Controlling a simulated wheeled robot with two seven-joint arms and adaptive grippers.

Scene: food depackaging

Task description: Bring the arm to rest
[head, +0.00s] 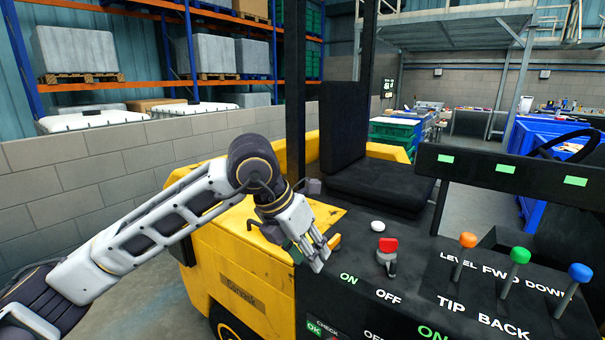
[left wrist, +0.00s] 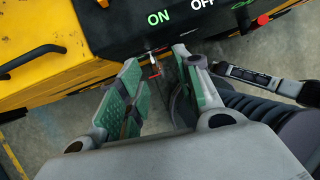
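My left arm comes in from the left in the head view. Its gripper (head: 318,252) is over the yellow truck's black control panel (head: 365,312), near its left edge. In the left wrist view my left gripper (left wrist: 160,75) has its two green-padded fingers spread apart, with no object held between them. A small metal and red part (left wrist: 154,66) shows beyond the fingertips, below the green ON label. I cannot tell whether it is touched. My right gripper is in neither view.
A red switch (head: 388,246) and a white button (head: 378,226) sit right of my gripper. Orange, green (head: 520,256) and blue levers stand farther right. A black seat (head: 380,187) is behind. A grey block wall (head: 90,165) runs along the left.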

